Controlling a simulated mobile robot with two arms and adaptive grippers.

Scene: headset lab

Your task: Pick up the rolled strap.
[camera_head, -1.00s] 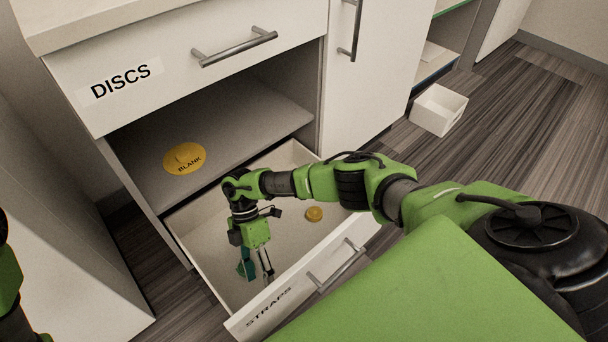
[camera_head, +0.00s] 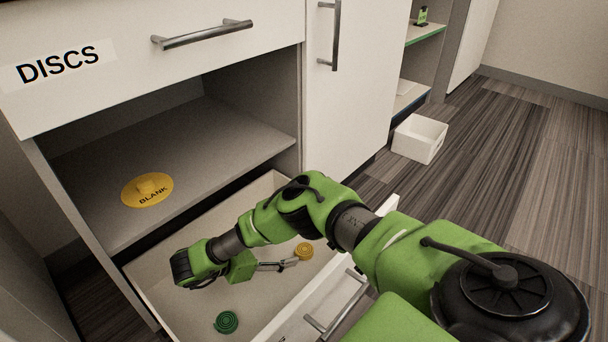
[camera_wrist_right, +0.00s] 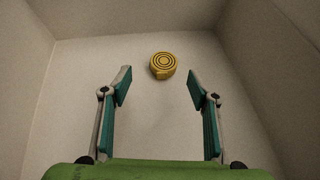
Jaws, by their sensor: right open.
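Two rolled straps lie in the open drawer (camera_head: 150,277). The yellow rolled strap (camera_head: 303,251) is toward the right, and the green rolled strap (camera_head: 227,322) is at the front left. My right gripper (camera_head: 287,264) is inside the drawer, with its fingers pointing right toward the yellow strap. In the right wrist view, the gripper (camera_wrist_right: 160,80) is open and empty. The yellow strap (camera_wrist_right: 163,66) shows there just beyond the fingertips, about midway between them, with its spiral facing the camera. The green strap is not in the wrist view. My left gripper is not in view.
A shelf (camera_head: 215,135) above the drawer holds a yellow disc (camera_head: 147,190) marked BLANK. A closed drawer labelled DISCS (camera_head: 60,65) is above. The drawer walls surround my right gripper. A white bin (camera_head: 419,138) stands on the floor at right.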

